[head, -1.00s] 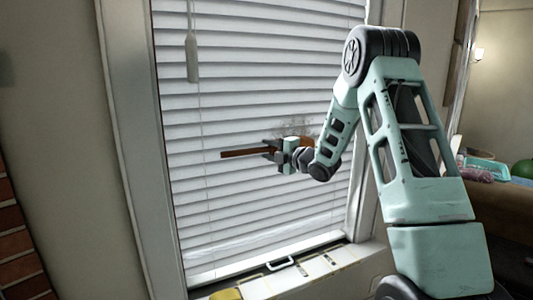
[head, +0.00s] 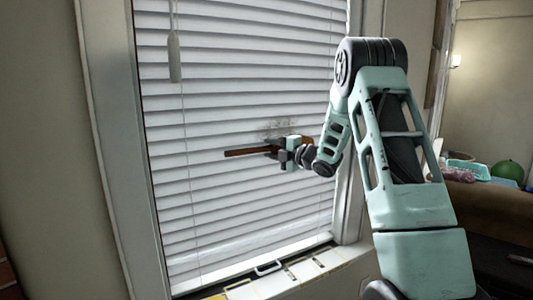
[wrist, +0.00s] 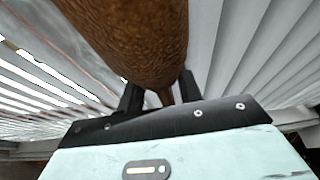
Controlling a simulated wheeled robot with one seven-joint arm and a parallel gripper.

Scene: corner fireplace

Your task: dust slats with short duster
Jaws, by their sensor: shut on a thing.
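The slats (head: 240,90) are a white horizontal blind filling the window. A grey, speckled dust patch (head: 280,127) shows on them at mid height. My gripper (head: 280,151) is in front of the blind, just below this patch in the picture. It is shut on the short duster (head: 245,152), a brown stick-like thing lying roughly level and pointing left. In the wrist view, the duster (wrist: 130,35) is a thick brown textured body narrowing between the fingers of my gripper (wrist: 160,92). I cannot tell whether the duster touches the slats.
A pale wand (head: 174,56) hangs on a cord at the blind's upper left. At the right, a teal basket (head: 468,169) and a green ball (head: 507,169) rest on a brown surface.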

